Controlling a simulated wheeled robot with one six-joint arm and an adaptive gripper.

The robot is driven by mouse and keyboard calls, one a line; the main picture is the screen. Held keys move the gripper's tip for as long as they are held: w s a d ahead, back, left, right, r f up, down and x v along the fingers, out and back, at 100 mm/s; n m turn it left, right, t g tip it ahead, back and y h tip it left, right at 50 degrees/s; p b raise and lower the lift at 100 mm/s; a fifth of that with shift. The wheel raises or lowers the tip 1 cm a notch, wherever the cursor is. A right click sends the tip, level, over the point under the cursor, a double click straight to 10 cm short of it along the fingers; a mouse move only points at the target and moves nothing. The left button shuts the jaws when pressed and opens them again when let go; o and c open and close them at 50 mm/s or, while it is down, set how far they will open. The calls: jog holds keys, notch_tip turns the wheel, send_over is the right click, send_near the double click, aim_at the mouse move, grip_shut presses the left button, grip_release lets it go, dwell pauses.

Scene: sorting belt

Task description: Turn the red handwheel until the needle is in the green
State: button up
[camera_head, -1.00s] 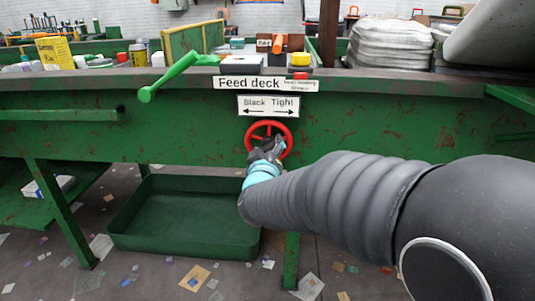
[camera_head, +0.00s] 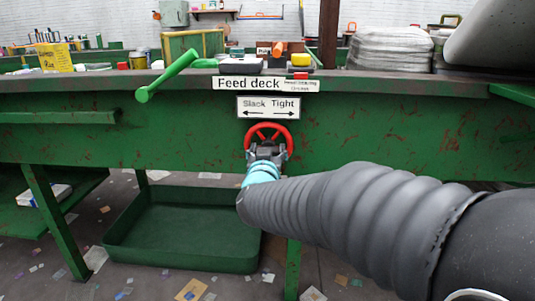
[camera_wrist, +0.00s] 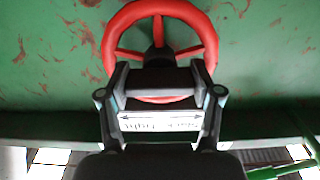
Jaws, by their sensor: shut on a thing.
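The red handwheel (camera_head: 268,126) is on the green front panel, below the "Slack / Tight" sign (camera_head: 268,107) with its two arrows. My gripper (camera_head: 268,152) is at the lower part of the wheel and covers it there. In the wrist view the red handwheel (camera_wrist: 112,35) shows its rim and spokes, with the dark jaws of my gripper (camera_wrist: 160,78) closed across its near side. The sign (camera_wrist: 160,122) appears upside down between the finger links. No gauge, needle or green zone can be made out in either view.
A green lever (camera_head: 168,75) sticks out at the deck edge, left of the "Feed deck" label (camera_head: 249,84). A green tray (camera_head: 180,262) lies on the floor below. Small items and a pile of wrapped bags (camera_head: 388,45) stand on the deck.

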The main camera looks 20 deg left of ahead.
dwell(0.3)
jog(key=o, duration=1.2)
jog(key=shift+c, duration=0.2)
jog(key=v, duration=1.2)
